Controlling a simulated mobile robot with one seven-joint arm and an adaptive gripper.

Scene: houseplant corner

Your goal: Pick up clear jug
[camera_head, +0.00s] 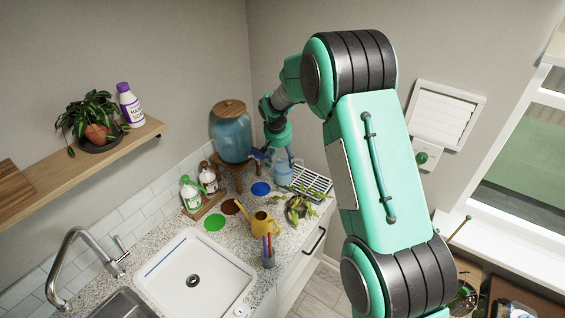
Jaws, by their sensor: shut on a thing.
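The clear jug (282,168) stands out as a pale bluish see-through vessel near the back right of the counter, beside the wire rack. My gripper (271,155) is at the jug's upper left and is shut on it. The fingers are small and partly hidden here, so the exact grip point is unclear. I cannot tell whether the jug's base touches the counter.
A big blue dispenser (231,136) on a wooden stand is close left of my gripper. The sink (194,277) is in front.

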